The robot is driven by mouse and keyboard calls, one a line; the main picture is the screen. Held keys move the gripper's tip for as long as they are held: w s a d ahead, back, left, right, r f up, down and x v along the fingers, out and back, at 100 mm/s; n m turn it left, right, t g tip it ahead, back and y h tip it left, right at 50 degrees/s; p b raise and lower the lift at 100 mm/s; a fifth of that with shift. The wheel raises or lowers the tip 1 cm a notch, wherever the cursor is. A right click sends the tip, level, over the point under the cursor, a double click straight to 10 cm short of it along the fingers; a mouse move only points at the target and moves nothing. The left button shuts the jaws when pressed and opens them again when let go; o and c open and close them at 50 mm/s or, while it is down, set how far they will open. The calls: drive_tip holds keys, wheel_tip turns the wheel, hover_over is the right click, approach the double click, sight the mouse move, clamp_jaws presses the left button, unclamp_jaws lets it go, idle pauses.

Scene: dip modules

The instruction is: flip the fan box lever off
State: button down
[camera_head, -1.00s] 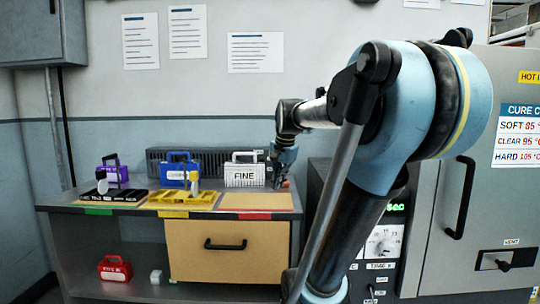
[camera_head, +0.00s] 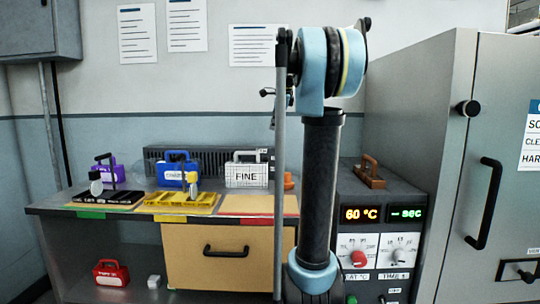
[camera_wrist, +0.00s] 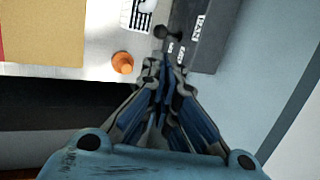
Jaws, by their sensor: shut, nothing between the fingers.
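The fan box (camera_wrist: 208,30) is a long dark grey box with a white "FAN" label in the wrist view. It also shows as a dark slatted unit (camera_head: 210,157) along the back of the bench in the head view. Its lever, with a black ball knob (camera_wrist: 160,32), sticks out from the box's side, beside small white labels too small to read. My gripper (camera_wrist: 160,68) is shut and empty, its tips just below the knob in the picture. I cannot tell whether they touch. In the head view my arm hides the lever end of the box.
An orange cone-like piece (camera_wrist: 122,62) stands left of my fingers, also in the head view (camera_head: 289,181). A white "FINE" case (camera_head: 246,175), a blue case (camera_head: 177,170) and a purple case (camera_head: 112,172) stand on the bench. A control unit (camera_head: 380,215) and grey oven (camera_head: 440,150) are at right.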

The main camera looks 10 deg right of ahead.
drive_tip(key=shift+d+f, duration=0.1)
drive_tip(key=shift+d, duration=0.05)
drive_tip(key=x, duration=1.4)
drive_tip(key=shift+s+f, duration=0.5)
drive_tip(key=shift+r, duration=0.1)
drive_tip(key=shift+r, duration=0.7)
drive_tip(key=v, duration=1.3)
drive_tip(key=shift+s+r, duration=0.2)
drive_tip(key=shift+s, duration=0.35)
